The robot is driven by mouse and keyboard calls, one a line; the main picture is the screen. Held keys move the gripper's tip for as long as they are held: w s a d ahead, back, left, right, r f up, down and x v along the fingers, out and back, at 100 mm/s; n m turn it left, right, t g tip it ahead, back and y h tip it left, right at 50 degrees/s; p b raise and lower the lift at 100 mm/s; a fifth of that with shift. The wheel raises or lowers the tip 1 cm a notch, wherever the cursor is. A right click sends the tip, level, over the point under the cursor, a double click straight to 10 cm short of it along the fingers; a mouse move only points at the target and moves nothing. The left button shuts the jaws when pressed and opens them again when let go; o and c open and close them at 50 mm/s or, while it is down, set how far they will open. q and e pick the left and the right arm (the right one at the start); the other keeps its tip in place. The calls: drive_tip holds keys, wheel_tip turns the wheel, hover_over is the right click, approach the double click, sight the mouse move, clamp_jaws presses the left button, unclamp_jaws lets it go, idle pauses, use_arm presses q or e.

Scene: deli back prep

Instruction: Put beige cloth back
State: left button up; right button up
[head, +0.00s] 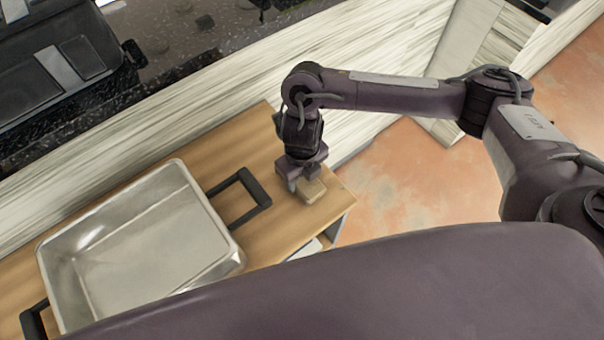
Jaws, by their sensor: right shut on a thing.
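The beige cloth (311,193) is a small folded block at the right end of the wooden table top (262,228). My right gripper (302,184) points down over it and is shut on it. The fingers hide part of the cloth, and I cannot tell whether it touches the wood or is slightly above it. My left gripper is not in the head view.
A large empty metal pan (150,245) with black handles (240,198) stands on the table, left of the cloth. A pale wood-grain panel (200,110) runs behind the table. A dark speckled counter (165,75) lies beyond it. Reddish floor (400,185) is clear at the right.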

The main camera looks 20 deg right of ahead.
drive_tip(key=o, duration=1)
drive_tip(key=shift+c, duration=0.2)
drive_tip(key=shift+r, duration=0.1)
drive_tip(key=shift+r+p, duration=3.8)
drive_tip(key=shift+r, duration=0.15)
drive_tip(key=shift+w+r, duration=0.1)
drive_tip(key=shift+r, duration=0.4)
wheel_tip(320, 180, up, 7)
drive_tip(key=shift+f+p, duration=0.15)
drive_tip(key=shift+p, duration=0.15)
